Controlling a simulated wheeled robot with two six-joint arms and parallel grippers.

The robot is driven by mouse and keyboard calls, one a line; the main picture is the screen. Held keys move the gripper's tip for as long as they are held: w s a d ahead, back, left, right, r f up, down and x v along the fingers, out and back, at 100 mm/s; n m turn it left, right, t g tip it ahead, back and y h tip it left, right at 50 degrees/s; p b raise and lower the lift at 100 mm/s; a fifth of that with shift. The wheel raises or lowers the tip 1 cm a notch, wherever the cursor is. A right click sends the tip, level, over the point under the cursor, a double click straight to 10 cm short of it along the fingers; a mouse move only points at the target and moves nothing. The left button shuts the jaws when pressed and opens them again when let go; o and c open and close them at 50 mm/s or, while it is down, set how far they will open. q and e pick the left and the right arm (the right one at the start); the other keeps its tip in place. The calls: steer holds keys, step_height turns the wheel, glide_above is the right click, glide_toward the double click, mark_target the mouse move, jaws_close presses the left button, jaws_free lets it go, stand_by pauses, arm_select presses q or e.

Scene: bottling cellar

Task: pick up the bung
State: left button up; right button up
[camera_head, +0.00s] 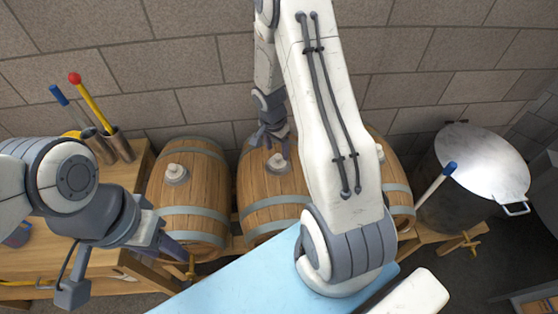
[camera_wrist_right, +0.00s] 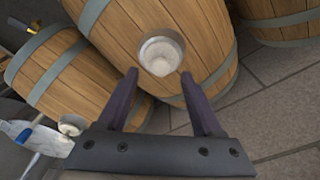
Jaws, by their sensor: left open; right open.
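Three wooden barrels show in the head view, with pale, round bungs on top. The middle bung (camera_head: 278,163) is on the middle barrel (camera_head: 268,200), just below my right gripper (camera_head: 274,140). In the right wrist view a pale bung (camera_wrist_right: 160,55) is ahead of the open fingers of my right gripper (camera_wrist_right: 159,73), lined up with the gap between them. The fingers look empty; whether they touch the bung I cannot tell. Another bung (camera_head: 176,174) is on the left barrel (camera_head: 190,205). My left gripper (camera_head: 168,245) is open and empty, near the left barrel's lower end.
A wooden bench (camera_head: 110,265) at left bears metal cups with coloured-handled tools (camera_head: 92,104). A large lidded metal vat (camera_head: 470,180) stands at right. The right barrel (camera_head: 396,185) is partly hidden by my right arm. A stone wall (camera_head: 200,60) closes the back.

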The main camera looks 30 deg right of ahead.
mark_target(278, 156)
step_height(278, 156, down, 3)
steer(key=shift+d+f, duration=0.1)
steer(key=shift+d, duration=0.05)
jaws_close()
stand_by(0.4)
